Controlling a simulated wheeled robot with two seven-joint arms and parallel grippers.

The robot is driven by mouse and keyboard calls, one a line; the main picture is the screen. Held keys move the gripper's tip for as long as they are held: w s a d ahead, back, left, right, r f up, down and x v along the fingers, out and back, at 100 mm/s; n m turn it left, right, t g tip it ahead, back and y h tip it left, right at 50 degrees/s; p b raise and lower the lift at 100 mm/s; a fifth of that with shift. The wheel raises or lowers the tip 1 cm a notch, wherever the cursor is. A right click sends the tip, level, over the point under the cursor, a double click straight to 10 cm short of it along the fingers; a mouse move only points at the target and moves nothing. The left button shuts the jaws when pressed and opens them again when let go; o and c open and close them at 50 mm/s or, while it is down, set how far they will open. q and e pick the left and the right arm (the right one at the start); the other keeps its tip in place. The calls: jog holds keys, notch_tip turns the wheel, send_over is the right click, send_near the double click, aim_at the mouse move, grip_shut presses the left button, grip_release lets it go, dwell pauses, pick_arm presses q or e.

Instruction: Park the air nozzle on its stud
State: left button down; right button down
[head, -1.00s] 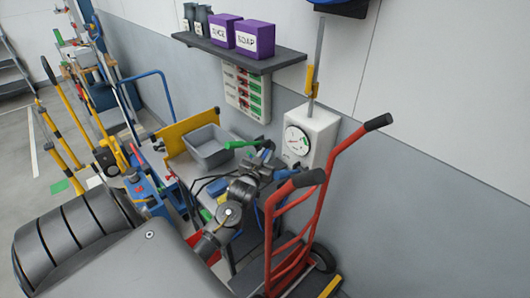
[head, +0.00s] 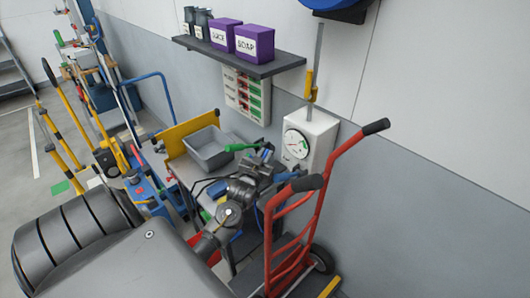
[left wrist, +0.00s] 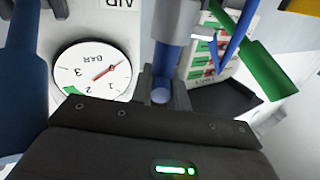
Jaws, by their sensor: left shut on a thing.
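My left gripper (head: 262,162) is by the wall at the near left of the white air box (head: 320,135) with its round gauge. It is shut on a blue part, which I take for the air nozzle (left wrist: 164,45); this part stands between the fingers in the left wrist view. A green piece (head: 241,147) sticks out to the left of the gripper in the head view. It also shows at the right of the left wrist view (left wrist: 252,55); whether it belongs to the nozzle I cannot tell. I cannot make out the stud. My right gripper is out of view.
A red hand truck (head: 318,200) stands close to the right of my left arm. A cart with a grey bin (head: 210,150) is at the left. Above are a shelf (head: 240,58) with purple boxes and a panel (head: 246,95) of red and green labels.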

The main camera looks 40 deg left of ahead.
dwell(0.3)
pick_arm(q)
jog(key=shift+f+b, duration=0.5)
jog(key=shift+f, duration=0.4)
dwell(0.4)
jog(key=c, duration=1.6)
grip_release()
jog(key=shift+p+v, duration=0.6)
jog(key=shift+v, duration=0.2)
jog(key=p+v, duration=0.1)
jog(key=v, duration=0.8)
jog(key=shift+s+p, duration=0.25)
jog(key=shift+p, duration=0.05)
